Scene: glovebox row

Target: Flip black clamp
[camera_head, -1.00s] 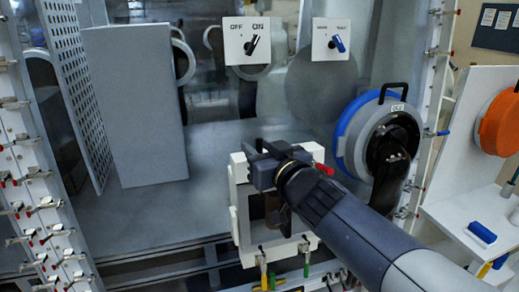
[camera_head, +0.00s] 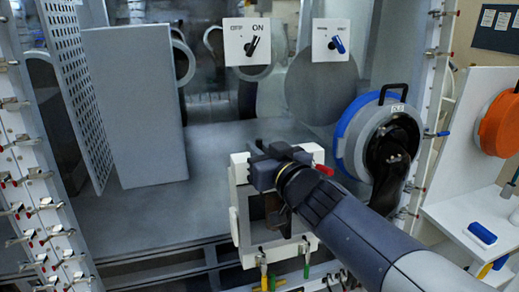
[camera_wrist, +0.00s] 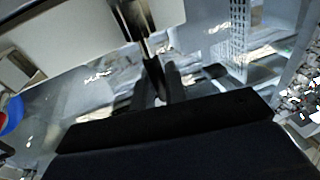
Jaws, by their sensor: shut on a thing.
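The white frame box (camera_head: 241,205) stands at the front of the glovebox, with a red-tipped clamp (camera_head: 325,170) at its upper right. My gripper (camera_head: 261,150) is at the top edge of this box. In the wrist view, my gripper (camera_wrist: 158,78) has its dark fingers close together around a thin dark piece below a pale block. This piece appears to be the black clamp (camera_wrist: 149,45). In the head view the clamp is hidden by the gripper or cannot be told apart from it.
Several metal clamps (camera_head: 38,173) line the left post. A grey panel (camera_head: 135,105) stands behind at left. Two switch plates, OFF/ON (camera_head: 236,50) and one with a blue knob (camera_head: 325,40), are above. A blue-rimmed round port (camera_head: 348,140) is close at right.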

